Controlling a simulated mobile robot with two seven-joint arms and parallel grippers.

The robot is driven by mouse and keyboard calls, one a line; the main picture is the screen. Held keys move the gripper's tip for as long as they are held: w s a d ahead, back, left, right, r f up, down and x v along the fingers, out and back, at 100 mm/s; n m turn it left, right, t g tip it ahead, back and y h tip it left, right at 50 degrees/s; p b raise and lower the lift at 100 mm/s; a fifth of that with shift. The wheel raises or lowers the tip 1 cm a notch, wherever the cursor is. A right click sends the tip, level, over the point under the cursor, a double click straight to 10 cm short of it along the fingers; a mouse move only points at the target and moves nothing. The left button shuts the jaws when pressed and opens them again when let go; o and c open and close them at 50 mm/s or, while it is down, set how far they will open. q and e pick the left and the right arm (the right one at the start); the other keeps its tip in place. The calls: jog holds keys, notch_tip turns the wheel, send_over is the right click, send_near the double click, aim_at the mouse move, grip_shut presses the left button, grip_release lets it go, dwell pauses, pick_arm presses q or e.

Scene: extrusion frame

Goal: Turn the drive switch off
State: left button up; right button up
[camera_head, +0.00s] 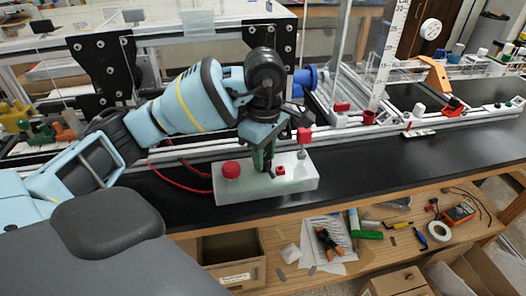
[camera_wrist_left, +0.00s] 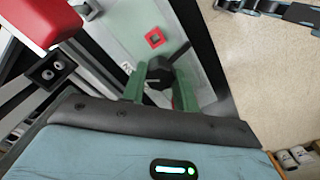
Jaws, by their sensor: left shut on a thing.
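A pale control box (camera_head: 300,187) lies on the black work surface, with a round red button (camera_head: 231,169) and a small red square button (camera_head: 281,170) on its top. The box top (camera_wrist_left: 130,30) and the red square (camera_wrist_left: 154,38) also show in the left wrist view. A black rotary switch knob (camera_wrist_left: 158,70) sits on the box, with a dark lever pointing to the upper right in that view. My left gripper (camera_head: 266,165) points down over the box. Its green fingers (camera_wrist_left: 160,84) are shut on the knob from both sides. The fingers partly hide the knob in the head view.
A rail with clamps (camera_head: 400,128) runs behind the box. The black surface (camera_head: 400,165) right of the box is clear. Tools and cartons lie on a wooden shelf (camera_head: 290,215) below.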

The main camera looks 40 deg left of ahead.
pick_arm(q)
jog(key=n+p, duration=0.1)
jog(key=n, duration=0.3)
jog(key=shift+r+n+p, duration=0.2)
jog(key=shift+n+p, duration=0.1)
jog(key=shift+p, duration=0.1)
jog(key=n+p, duration=0.1)
jog(key=n, duration=0.1)
jog(key=shift+n, duration=0.3)
jog(key=n+p, duration=0.2)
jog(key=n, duration=0.3)
jog(key=shift+p, duration=0.35)
jog(key=shift+n+p, duration=0.45)
jog(key=shift+n, duration=0.55)
jog(key=shift+f+n, duration=0.1)
jog(key=shift+n, duration=0.4)
pick_arm(e)
jog(key=w+d+r+t, duration=0.1)
jog(key=w+r+t, duration=0.1)
jog(key=w+r, duration=0.4)
notch_tip(320, 180, up, 3)
jog(key=shift+f, duration=0.1)
pick_arm(q)
jog(key=shift+f, duration=0.1)
jog(key=o, duration=1)
pick_arm(e)
jog(key=shift+w+r, duration=0.1)
jog(key=shift+r, duration=0.1)
